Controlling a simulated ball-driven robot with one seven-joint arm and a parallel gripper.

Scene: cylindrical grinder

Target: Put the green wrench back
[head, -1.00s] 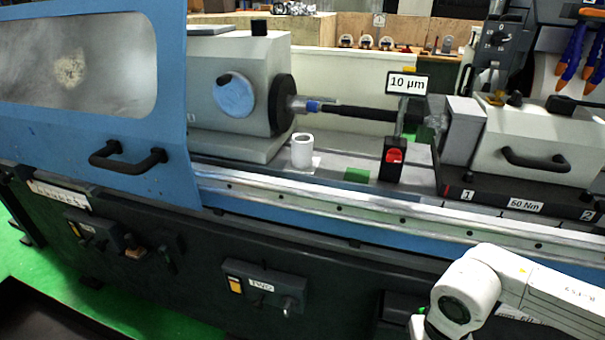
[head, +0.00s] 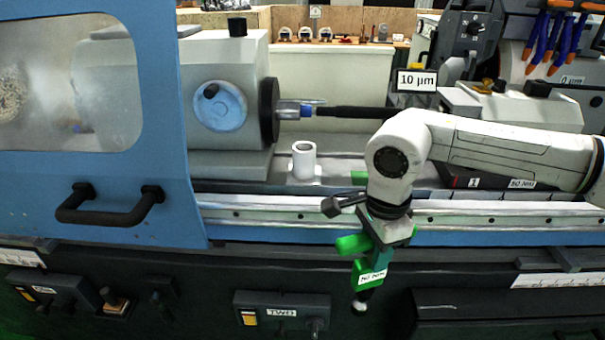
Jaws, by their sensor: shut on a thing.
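The green wrench (head: 352,245) hangs below my arm at the right of centre, in front of the machine's front edge. It has a white label reading what looks like 50 Nm, with a dark lower part and a pale tip under it. My gripper (head: 378,238) is shut on the wrench and points down; its fingers are partly hidden among the green parts. A green patch (head: 359,177) shows on the machine bed behind my arm, mostly covered by it.
A blue guard door (head: 165,150) with a black handle is at left. A white cup-like cylinder (head: 304,160) stands on the bed. A dark shaft (head: 350,112) crosses behind my arm, near the 10 µm sign (head: 416,80).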

